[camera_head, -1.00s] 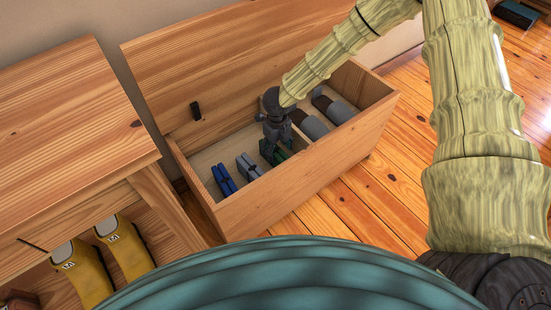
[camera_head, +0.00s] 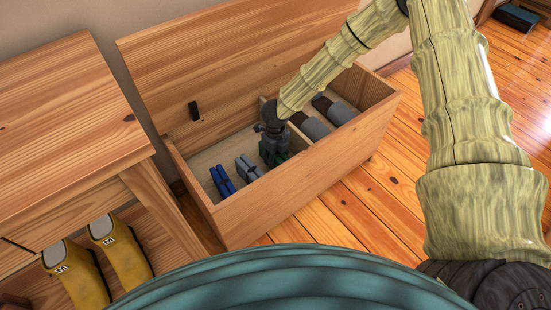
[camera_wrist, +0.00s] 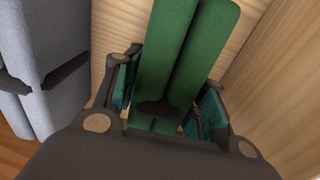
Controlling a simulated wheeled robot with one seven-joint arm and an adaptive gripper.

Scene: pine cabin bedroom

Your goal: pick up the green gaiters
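The green gaiters (camera_wrist: 180,55) stand out in the wrist view as two long green rolls side by side, with a dark band across them. They lie inside the open wooden chest (camera_head: 300,187). In the head view only a bit of green (camera_head: 283,157) shows, beside and below my gripper (camera_head: 272,152). In the wrist view my gripper (camera_wrist: 168,92) is open, with one finger on each side of the gaiters. I cannot tell whether the fingers touch them.
Grey gaiters (camera_head: 248,167) and blue gaiters (camera_head: 222,181) lie left of the green ones. Grey-and-brown rolls (camera_head: 341,111) lie beyond a divider on the right. The chest's front wall is close to my gripper. A wooden bench with yellow boots (camera_head: 122,252) stands at left.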

